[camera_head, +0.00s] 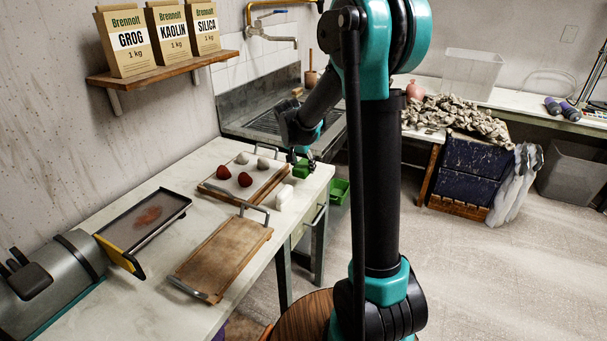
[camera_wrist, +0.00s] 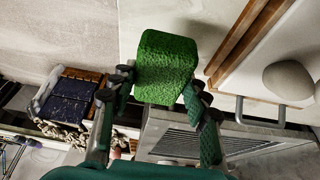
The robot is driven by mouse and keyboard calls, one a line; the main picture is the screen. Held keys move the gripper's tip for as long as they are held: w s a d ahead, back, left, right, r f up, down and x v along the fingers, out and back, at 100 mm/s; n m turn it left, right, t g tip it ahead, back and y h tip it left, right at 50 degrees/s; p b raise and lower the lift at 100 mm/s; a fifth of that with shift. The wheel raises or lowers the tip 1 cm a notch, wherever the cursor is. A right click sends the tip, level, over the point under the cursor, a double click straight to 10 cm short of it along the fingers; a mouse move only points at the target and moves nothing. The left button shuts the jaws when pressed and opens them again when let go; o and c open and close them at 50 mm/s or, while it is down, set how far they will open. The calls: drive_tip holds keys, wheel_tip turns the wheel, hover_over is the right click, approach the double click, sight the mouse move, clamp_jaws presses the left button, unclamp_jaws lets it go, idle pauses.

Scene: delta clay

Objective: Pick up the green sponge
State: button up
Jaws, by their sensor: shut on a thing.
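The green sponge (camera_wrist: 166,62) is a rough, bright green block in the wrist view, between the fingers of my gripper (camera_wrist: 160,88). The gripper is shut on it, with one finger on each side. In the head view the sponge (camera_head: 301,169) shows small at the far right end of the white table, under my gripper (camera_head: 301,158), partly covered by it. I cannot tell whether the sponge touches the tabletop or hangs just above it.
Left of the sponge, a wooden tray (camera_head: 209,187) holds dark red and pale lumps. A white block (camera_head: 284,197) lies in front of it. An empty wooden tray (camera_head: 222,258) is nearer. A sink (camera_head: 262,124) stands behind. A green bin (camera_head: 339,190) is below the table end.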

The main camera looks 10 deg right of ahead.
sight(304, 165)
wheel_tip(304, 165, up, 16)
drive_tip(key=shift+f, duration=0.15)
drive_tip(key=shift+o, duration=1.1)
drive_tip(key=c, duration=0.3)
drive_tip(key=shift+s, duration=0.15)
